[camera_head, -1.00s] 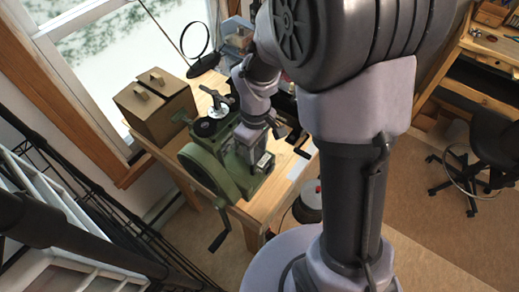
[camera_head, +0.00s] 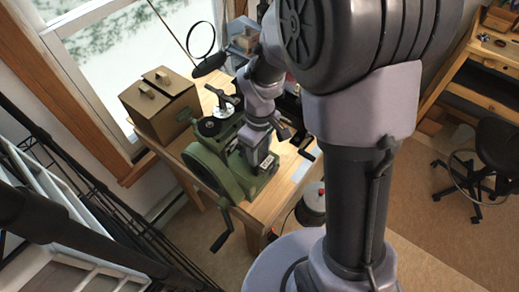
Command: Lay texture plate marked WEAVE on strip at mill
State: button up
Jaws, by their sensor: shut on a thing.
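The green rolling mill (camera_head: 208,165) stands on the wooden bench, with a large round side and a dark crank handle (camera_head: 222,228) hanging at its front. My arm reaches over the bench, and my gripper (camera_head: 256,150) points down right at the mill's right part. Its jaws are shut, but its fingertips and what they hold are too small and hidden to make out. I cannot pick out the WEAVE plate or the strip at the mill. A pale flat piece (camera_head: 302,170) lies on the bench right of the mill; I cannot tell what it is.
A brown box with handled lids (camera_head: 160,105) stands on the bench left of the mill, by the window. A dark round lamp or magnifier ring (camera_head: 201,38) rises behind. A dark round container (camera_head: 312,205) stands beside the bench.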

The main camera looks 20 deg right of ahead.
jog(key=o, duration=1.5)
